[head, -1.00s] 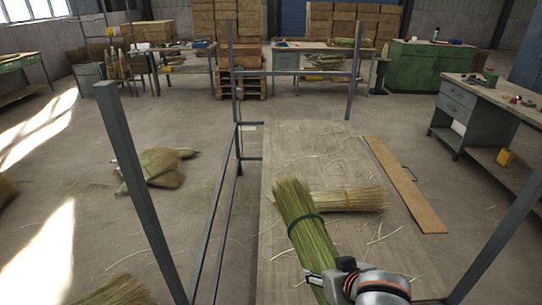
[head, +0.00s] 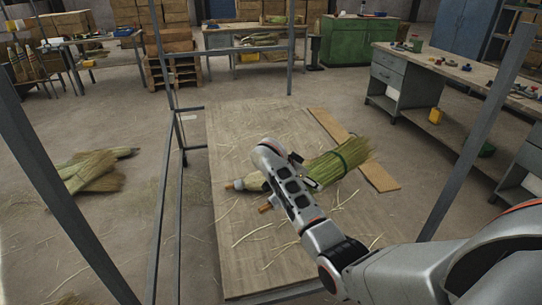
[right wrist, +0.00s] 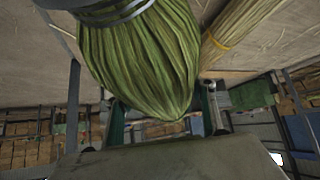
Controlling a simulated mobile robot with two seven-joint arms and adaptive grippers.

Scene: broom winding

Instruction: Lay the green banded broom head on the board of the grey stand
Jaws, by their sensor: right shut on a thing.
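The green banded broom head (head: 338,163) is in my right gripper (head: 303,180). The green bristles (right wrist: 140,65) fill the upper middle of the right wrist view. The board lies within the grey stand (head: 178,145). My left gripper is not in view.
Stand posts rise at left and right, the right one (head: 478,135) close to my right arm. A light plank (head: 381,178) lies along the board's right edge. Loose straw is scattered on the board. A broom bundle (head: 95,170) lies on the left floor.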

